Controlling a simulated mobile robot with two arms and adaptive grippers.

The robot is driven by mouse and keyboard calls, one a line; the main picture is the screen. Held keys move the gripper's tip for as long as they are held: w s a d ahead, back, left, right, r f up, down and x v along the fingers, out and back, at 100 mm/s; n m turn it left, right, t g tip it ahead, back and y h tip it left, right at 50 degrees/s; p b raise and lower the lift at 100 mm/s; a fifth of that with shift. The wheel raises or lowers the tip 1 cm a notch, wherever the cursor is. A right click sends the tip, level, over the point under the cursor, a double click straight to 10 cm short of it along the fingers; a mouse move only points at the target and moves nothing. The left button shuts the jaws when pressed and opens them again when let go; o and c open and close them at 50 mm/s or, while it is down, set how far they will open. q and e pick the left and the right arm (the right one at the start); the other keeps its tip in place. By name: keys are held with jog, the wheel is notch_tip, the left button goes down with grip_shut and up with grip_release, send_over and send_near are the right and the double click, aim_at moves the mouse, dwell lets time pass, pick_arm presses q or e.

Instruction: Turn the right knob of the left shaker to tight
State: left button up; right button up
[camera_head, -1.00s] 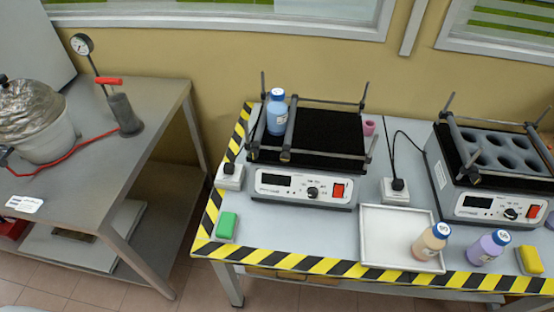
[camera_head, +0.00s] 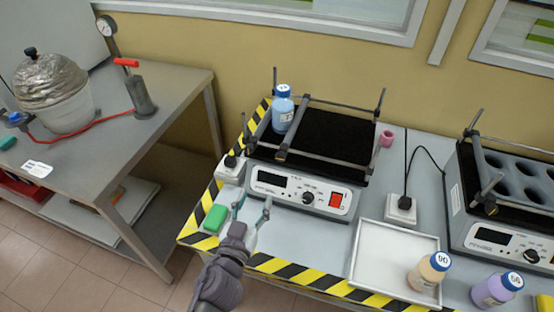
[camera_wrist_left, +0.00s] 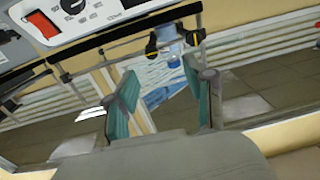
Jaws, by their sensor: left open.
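The left shaker (camera_head: 322,134) stands on the striped table, with a black platform, clamp bars and a white front panel. A blue bottle (camera_head: 283,116) stands between its two left bars. A dark knob (camera_head: 281,155) sits at the front end of the right one of these bars; how tight it is I cannot tell. My left gripper (camera_head: 252,210) is open and empty, in front of the shaker's panel and apart from it. In the left wrist view its fingers (camera_wrist_left: 163,105) are spread, and two dark knobs (camera_wrist_left: 152,46) show beyond them. My right gripper is not in view.
A green block (camera_head: 215,218) lies left of my left gripper, and a white socket box (camera_head: 231,170) is behind it. A second shaker (camera_head: 500,237) is at the far right.

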aim_at(280, 158)
pick_arm(q)
jog(key=shift+m+h, duration=0.3)
jog(key=shift+h, duration=0.2)
jog(key=x, duration=0.4)
jog(key=d+r+x, duration=0.1)
jog(key=x, duration=0.4)
jog(key=p+x, duration=0.1)
jog(key=x, duration=0.4)
jog(key=shift+s+d+r, duration=0.1)
jog(key=shift+d+r, duration=0.1)
grip_shut()
